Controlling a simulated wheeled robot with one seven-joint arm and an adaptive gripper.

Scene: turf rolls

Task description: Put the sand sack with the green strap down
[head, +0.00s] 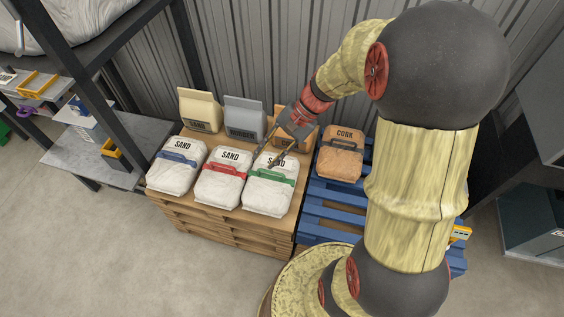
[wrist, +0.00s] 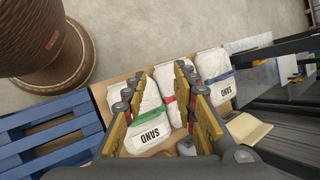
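The white sand sack with the green strap (head: 268,196) lies at the front right of the wooden pallet stack (head: 225,232). It also shows in the wrist view (wrist: 143,98), with its green strap across it. My gripper (head: 274,163) is over the rear part of this sack, near its SAND print. In the wrist view my gripper (wrist: 154,82) has its two yellow-padded fingers spread apart, with nothing clamped between them. I cannot tell whether a fingertip touches the sack.
The red-strap sack (head: 220,180) and blue-strap sack (head: 177,166) lie to the left. Beige (head: 199,112) and grey (head: 245,118) bags stand behind. A cork sack (head: 340,160) lies on the blue pallet (head: 320,212) at right. A corrugated wall rises behind.

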